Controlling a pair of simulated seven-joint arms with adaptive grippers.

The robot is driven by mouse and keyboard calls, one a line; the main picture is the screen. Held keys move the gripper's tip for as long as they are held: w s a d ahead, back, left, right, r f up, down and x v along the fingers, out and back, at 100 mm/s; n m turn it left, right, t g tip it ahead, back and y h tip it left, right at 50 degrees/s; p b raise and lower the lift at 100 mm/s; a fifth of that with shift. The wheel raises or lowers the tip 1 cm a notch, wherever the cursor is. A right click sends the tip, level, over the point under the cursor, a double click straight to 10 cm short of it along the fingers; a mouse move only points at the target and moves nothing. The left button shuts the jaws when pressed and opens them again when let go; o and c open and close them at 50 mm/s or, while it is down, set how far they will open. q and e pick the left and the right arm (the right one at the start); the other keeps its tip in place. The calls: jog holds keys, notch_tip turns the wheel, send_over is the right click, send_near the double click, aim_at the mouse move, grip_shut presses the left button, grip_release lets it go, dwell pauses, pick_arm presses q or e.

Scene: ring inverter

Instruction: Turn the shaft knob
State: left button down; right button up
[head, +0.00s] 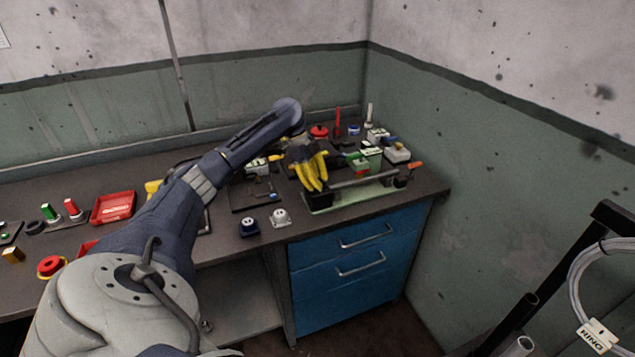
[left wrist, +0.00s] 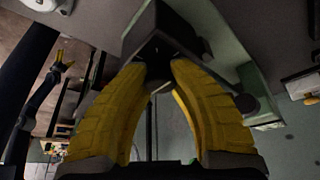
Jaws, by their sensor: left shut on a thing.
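The ring inverter stand, a pale green base (head: 352,199) with a grey horizontal shaft (head: 370,181), stands at the bench's front right. My left gripper (head: 316,181) reaches down over the shaft's left end. The left wrist view shows its yellow fingers (left wrist: 160,72) arched, with their tips close together at a dark block-like part (left wrist: 165,40). I take this part for the shaft knob; the fingers cover much of it in the head view. A small yellow forked shape on a dark arm (left wrist: 62,63) may be my right gripper, too small to judge.
An orange handle (head: 416,166) sticks out at the stand's right. A white socket (head: 280,217) and a dark blue one (head: 249,227) lie near the front edge. Small parts crowd behind the stand. A red tray (head: 114,207) lies left. The green wall closes off the right.

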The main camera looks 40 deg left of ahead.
pick_arm(q)
jog(key=shift+n, duration=0.3)
jog(key=n+t, duration=0.1)
jog(key=n, duration=0.2)
jog(key=shift+d+n+y, duration=0.1)
jog(key=shift+n+y, duration=0.3)
jog(key=shift+n+t+y, duration=0.6)
jog(key=shift+n+t, duration=0.1)
jog(key=shift+n, duration=1.2)
jog(key=shift+w+d+r, duration=0.1)
jog(key=c, duration=1.4)
grip_release()
jog(key=shift+w, duration=0.1)
jog(key=o, duration=0.4)
jog(key=shift+c, duration=0.2)
jog(key=v, duration=1.2)
